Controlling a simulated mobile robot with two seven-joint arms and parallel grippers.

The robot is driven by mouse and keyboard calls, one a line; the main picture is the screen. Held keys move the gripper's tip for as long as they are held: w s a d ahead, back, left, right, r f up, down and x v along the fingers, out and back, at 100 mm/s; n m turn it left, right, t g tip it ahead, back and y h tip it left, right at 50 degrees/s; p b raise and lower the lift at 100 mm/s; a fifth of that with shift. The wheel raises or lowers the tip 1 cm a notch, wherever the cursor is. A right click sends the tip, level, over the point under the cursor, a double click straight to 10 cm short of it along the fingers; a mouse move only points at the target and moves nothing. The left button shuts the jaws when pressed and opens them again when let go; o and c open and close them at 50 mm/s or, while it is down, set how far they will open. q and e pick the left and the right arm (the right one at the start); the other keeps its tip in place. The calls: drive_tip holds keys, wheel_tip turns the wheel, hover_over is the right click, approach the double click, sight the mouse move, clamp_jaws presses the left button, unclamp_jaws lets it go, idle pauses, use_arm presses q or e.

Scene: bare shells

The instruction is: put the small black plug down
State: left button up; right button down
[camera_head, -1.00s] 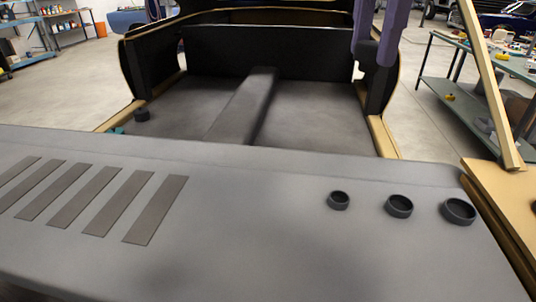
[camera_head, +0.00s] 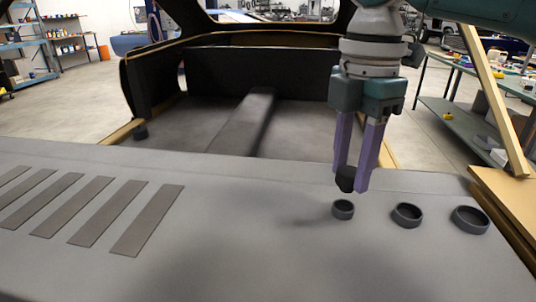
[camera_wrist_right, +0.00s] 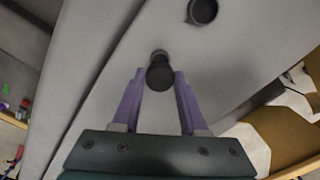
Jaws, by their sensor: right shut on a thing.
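The small black plug (camera_head: 346,180) is between the purple fingertips of my right gripper (camera_head: 352,183), which is shut on it. The gripper points down and holds the plug just above and slightly behind the smallest dark ring (camera_head: 343,214) on the grey panel (camera_head: 250,235). In the right wrist view the plug (camera_wrist_right: 160,77) sits between the fingers and partly covers the small ring (camera_wrist_right: 158,53). A gap between plug and panel seems to show, but its size is hard to tell. My left gripper is not in view.
A medium ring (camera_head: 407,223) and a large ring (camera_head: 470,229) stand to the right of the small one. Flat dark strips (camera_head: 147,220) lie on the panel's left. The panel's middle is clear.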

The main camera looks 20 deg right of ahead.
sight(351, 171)
drive_tip(key=shift+f, duration=1.75)
drive_tip(key=shift+f, duration=0.15)
drive_tip(key=shift+f, duration=0.1)
drive_tip(key=shift+c, duration=2.2)
unclamp_jaws()
wheel_tip(351, 171, up, 12)
drive_tip(key=shift+f, duration=0.15)
drive_tip(key=shift+r, duration=0.45)
